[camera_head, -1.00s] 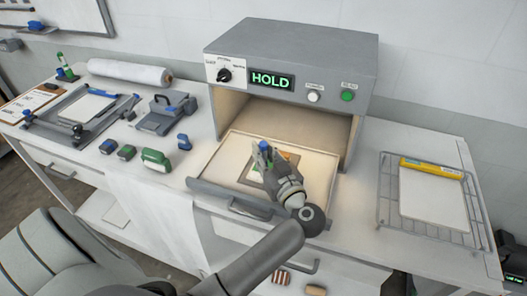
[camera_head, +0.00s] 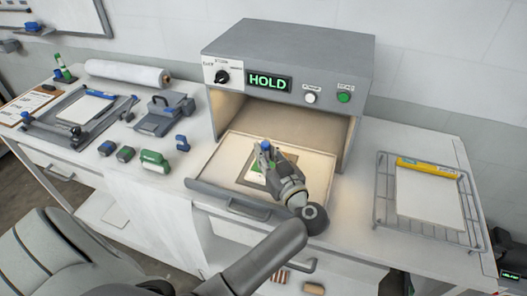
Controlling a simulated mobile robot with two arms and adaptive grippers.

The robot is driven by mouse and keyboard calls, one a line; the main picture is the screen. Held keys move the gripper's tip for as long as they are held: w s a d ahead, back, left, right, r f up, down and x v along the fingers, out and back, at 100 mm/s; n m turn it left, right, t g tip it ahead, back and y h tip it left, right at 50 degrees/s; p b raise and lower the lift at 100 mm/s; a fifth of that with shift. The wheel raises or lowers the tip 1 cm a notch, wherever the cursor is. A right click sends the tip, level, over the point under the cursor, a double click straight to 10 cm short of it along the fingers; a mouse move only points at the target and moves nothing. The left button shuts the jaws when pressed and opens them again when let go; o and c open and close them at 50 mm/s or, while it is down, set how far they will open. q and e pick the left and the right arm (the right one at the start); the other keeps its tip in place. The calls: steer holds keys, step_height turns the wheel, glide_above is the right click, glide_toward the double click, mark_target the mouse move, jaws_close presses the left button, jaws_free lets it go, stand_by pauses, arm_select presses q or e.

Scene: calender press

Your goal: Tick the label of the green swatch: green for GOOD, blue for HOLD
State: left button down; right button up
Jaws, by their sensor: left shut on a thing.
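The press display (camera_head: 269,83) reads HOLD in green letters. The pulled-out drawer (camera_head: 225,165) of the press holds a dark-framed card with a green swatch (camera_head: 259,168), partly hidden by my left gripper. My left gripper (camera_head: 266,152) is over the card, shut on a small blue-topped thing, likely the blue marker (camera_head: 265,145). Its tip and the label are hidden behind the gripper, so I cannot tell whether it touches the card. A green marker (camera_head: 61,64) stands upright in a holder at the far left. My right gripper is not in view.
The grey press (camera_head: 290,42) stands at the back of the bench. A wire rack (camera_head: 384,200) with a white board and yellow strip is at right. Bare bench lies between drawer and rack.

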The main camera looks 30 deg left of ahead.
arm_select(q)
steer(key=shift+p, duration=0.55)
stand_by(1.2)
steer(key=shift+w+d, duration=0.1)
stand_by(0.4)
steer(key=shift+w+d, duration=0.25)
steer(key=shift+w, duration=0.1)
steer(key=shift+p, duration=0.4)
step_height(320, 180, up, 6)
steer(key=p, duration=0.7)
steer(key=shift+p, duration=0.4)
stand_by(0.4)
